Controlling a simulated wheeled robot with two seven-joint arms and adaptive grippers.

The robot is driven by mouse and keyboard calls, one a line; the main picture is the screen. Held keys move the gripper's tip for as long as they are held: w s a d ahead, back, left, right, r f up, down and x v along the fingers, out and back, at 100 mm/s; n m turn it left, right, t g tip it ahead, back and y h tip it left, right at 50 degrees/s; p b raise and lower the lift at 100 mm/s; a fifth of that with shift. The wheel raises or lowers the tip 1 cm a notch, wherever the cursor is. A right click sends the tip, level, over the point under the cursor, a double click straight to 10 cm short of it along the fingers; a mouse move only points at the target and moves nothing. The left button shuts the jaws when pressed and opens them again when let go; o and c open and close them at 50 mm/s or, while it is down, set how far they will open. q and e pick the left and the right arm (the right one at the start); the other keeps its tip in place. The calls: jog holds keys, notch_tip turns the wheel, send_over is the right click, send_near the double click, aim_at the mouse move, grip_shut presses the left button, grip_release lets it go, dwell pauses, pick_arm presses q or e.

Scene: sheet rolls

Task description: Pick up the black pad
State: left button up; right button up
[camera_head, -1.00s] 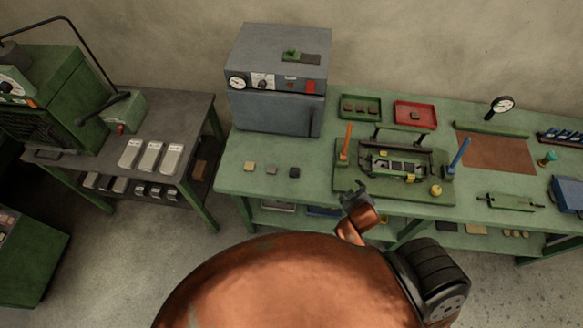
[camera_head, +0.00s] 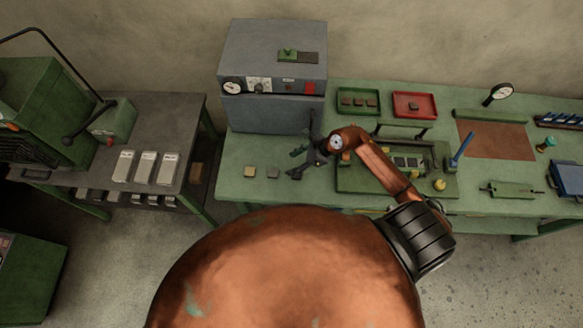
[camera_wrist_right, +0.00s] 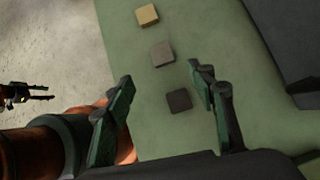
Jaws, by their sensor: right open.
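The black pad (camera_wrist_right: 179,101) is a small dark square lying flat on the green bench, seen in the right wrist view. My right gripper (camera_wrist_right: 168,95) is open and empty above it, and the pad shows between its green-padded fingers, nearer the right one. In the head view the right gripper (camera_head: 300,158) is over the left part of the bench and hides the pad. My left gripper (camera_wrist_right: 40,93) shows at the left edge of the right wrist view, its two thin fingers apart with nothing between them.
A grey pad (camera_wrist_right: 162,54) and a yellowish pad (camera_wrist_right: 147,15) lie in line with the black one. A grey oven (camera_head: 272,100) stands behind. A green fixture (camera_head: 370,183) with upright handles is to the right, under my right forearm.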

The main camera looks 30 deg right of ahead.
jog(key=n+g+h, duration=0.1)
jog(key=g+h, duration=0.1)
send_near(299, 174)
jog(key=w+a, duration=0.1)
jog(key=shift+x, duration=1)
jog(key=shift+a+f+p, duration=0.15)
jog(key=shift+f+p, duration=0.4)
jog(key=shift+f, duration=0.15)
jog(key=p+x, duration=0.1)
jog(key=x, duration=0.2)
jog(key=shift+s+a+f, duration=0.1)
jog(key=shift+f, duration=0.05)
jog(key=shift+a+f, duration=0.1)
jog(key=shift+f, duration=0.4)
pick_arm(q)
jog(key=shift+w+r, duration=0.25)
jog(key=shift+r, duration=0.3)
jog(key=shift+w+r, duration=0.25)
jog(key=shift+r, duration=0.3)
pick_arm(e)
jog(key=shift+c, duration=0.5)
jog(key=c, duration=1)
